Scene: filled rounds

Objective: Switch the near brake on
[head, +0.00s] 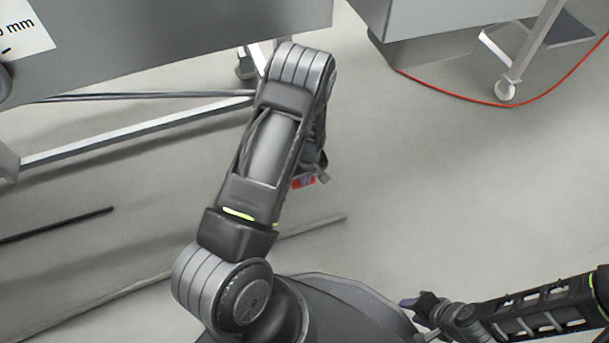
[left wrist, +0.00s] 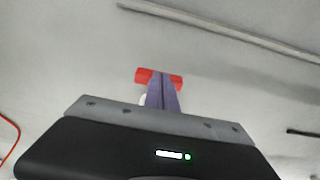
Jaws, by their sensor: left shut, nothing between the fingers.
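A red piece (left wrist: 142,75) shows in the left wrist view, on both sides of my left gripper's purple fingertips (left wrist: 162,82). The fingers are shut and partly cover its middle, with nothing between them. I cannot tell whether they touch it. A small white bit shows just below it. In the head view the red piece (head: 302,183) peeks out at the right of my left forearm, which hides most of my left gripper. Whether it is the near brake's pedal is unclear. My right gripper (head: 414,307) is at the bottom right, far from it, its jaw opening unclear.
A grey table (head: 180,40) with a low metal rail stands at the upper left. Another unit with a castor (head: 505,91) stands at the upper right. A red cable (head: 470,99) lies on the floor there. A dark rod (head: 60,224) lies at the left. Floor at the right is clear.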

